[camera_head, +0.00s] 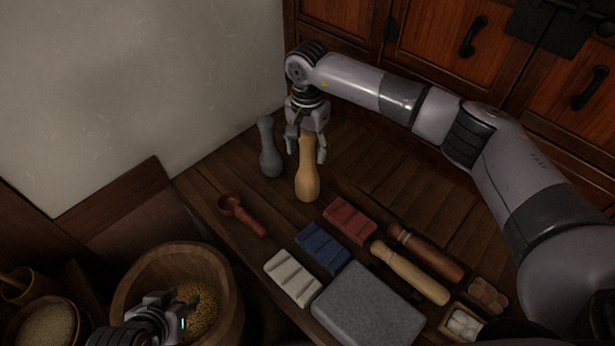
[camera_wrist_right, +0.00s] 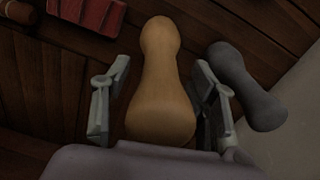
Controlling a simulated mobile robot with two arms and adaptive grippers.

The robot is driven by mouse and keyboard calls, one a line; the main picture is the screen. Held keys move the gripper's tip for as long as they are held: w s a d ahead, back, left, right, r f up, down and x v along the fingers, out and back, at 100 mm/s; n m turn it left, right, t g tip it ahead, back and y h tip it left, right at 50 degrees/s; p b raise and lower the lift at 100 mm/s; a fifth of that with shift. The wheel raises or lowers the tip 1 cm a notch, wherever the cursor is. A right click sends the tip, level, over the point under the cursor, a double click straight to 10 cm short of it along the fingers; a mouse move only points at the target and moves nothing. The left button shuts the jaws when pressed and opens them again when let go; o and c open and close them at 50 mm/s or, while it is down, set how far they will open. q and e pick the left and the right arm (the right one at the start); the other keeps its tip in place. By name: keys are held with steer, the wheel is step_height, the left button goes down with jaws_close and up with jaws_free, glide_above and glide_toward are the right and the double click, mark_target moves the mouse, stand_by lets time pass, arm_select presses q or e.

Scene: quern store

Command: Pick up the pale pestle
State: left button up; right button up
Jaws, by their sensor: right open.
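The pale pestle (camera_head: 308,174) is a light wooden club with a rounded, wider end, standing on the dark wooden top near the wall. My right gripper (camera_head: 306,150) is over its upper part, with a finger on each side. In the right wrist view the pale pestle (camera_wrist_right: 160,90) lies between the two open fingers of my right gripper (camera_wrist_right: 160,105), with a gap on both sides. A grey pestle (camera_head: 270,150) stands just left of it; it also shows in the wrist view (camera_wrist_right: 245,85).
The wooden bowl (camera_head: 135,270) holds yellow grain. A red scoop (camera_head: 242,213), red block (camera_head: 350,220), blue block (camera_head: 322,247), white block (camera_head: 292,277), grey stone slab (camera_head: 368,308) and two rolling pins (camera_head: 410,272) lie in front. Cabinet doors (camera_head: 450,40) stand behind.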

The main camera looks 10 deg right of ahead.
steer(key=shift+c, duration=0.3)
jaws_close()
steer(key=shift+r, duration=0.1)
